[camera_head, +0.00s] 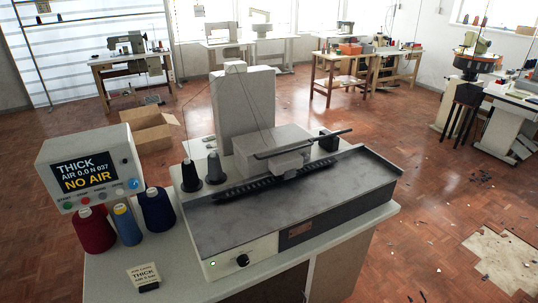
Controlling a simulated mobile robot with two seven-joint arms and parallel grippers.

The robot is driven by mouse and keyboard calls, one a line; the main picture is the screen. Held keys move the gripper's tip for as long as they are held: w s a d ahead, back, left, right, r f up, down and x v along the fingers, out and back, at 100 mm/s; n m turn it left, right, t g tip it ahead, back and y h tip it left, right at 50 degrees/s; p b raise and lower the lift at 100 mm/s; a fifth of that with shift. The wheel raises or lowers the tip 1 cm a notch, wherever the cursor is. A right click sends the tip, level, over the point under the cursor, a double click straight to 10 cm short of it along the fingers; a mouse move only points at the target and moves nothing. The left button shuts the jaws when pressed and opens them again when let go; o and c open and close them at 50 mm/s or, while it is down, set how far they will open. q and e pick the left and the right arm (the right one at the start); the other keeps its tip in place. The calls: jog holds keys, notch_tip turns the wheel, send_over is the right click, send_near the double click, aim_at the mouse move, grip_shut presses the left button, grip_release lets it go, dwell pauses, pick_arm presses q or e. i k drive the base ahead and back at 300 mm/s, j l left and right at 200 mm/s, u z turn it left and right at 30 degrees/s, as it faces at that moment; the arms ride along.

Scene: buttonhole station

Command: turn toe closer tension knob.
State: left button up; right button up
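The toe closer machine (270,217), with a dark flat top and a pale front, stands on a white table. A small dark knob (243,260) sits on its front panel, at the lower left, beside a green light (213,264). Its pointer or scale is too small to read. A display box (88,172) at the left reads "THICK", "AIR 0.0 N 037" and "NO AIR". A small card (145,276) at the table's front left also reads "THICK". Neither of my grippers shows in the head view.
Red (94,230), light blue (126,224) and dark blue (157,210) thread cones stand left of the machine. A cardboard box (150,130) lies on the floor behind. The space before the front panel looks clear.

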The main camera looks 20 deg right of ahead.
aim_at(306, 156)
jog(key=l+u, duration=0.3)
jog(key=l, duration=0.2)
jog(key=l+u, duration=0.3)
jog(key=l, duration=0.25)
jog(key=k+l+u, duration=0.1)
jog(key=l, duration=0.95)
jog(key=k+l+u, duration=0.05)
